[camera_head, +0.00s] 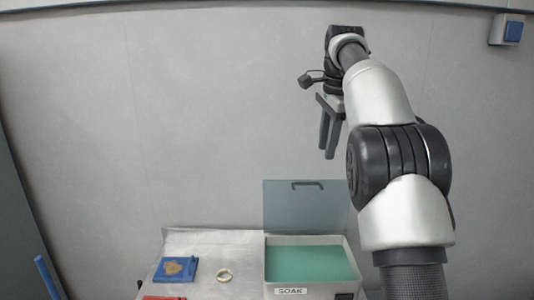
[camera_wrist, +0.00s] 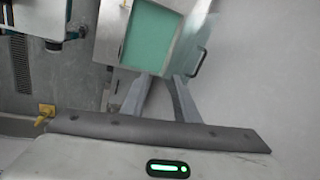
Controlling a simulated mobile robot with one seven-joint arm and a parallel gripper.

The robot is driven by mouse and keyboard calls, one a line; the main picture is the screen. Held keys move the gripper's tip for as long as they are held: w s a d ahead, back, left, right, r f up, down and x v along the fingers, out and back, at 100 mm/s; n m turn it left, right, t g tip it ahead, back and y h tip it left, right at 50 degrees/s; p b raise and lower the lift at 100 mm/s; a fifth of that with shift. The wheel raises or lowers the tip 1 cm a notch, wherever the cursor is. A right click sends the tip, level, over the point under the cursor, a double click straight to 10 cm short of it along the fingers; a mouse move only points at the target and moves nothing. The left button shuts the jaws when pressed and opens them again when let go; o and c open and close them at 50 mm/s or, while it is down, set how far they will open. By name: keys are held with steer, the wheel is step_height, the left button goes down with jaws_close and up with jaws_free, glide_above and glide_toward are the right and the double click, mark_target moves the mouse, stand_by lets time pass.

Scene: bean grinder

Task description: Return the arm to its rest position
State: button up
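My arm is raised on the right of the head view, with my gripper (camera_head: 328,153) hanging fingers down in front of the grey wall, above the soak box. In the wrist view my gripper (camera_wrist: 158,78) shows two grey fingers set apart with a clear gap and nothing between them. The soak box (camera_head: 290,291) is a white box holding green contents (camera_head: 310,264), with its clear lid (camera_head: 305,207) standing open at the back. The green contents also show at the top of the wrist view (camera_wrist: 153,35).
A blue tray (camera_head: 164,276) with a tan piece on it and a pale ring (camera_head: 224,275) lie on the table (camera_head: 205,244) left of the box. A red item (camera_head: 163,298) is at the front edge. A blue switch (camera_head: 512,31) is on the wall. Air left of my gripper is clear.

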steer(key=s+r+n+t, duration=0.2)
steer(key=s+n, duration=0.6)
steer(key=s, duration=1.2)
steer(key=s+a+f+n, duration=0.1)
steer(key=s+f+n, duration=0.6)
steer(key=s+f, duration=0.7)
steer(key=s, duration=0.3)
steer(key=shift+s+a+f+n+t, duration=0.3)
steer(key=shift+s+n+t, duration=0.1)
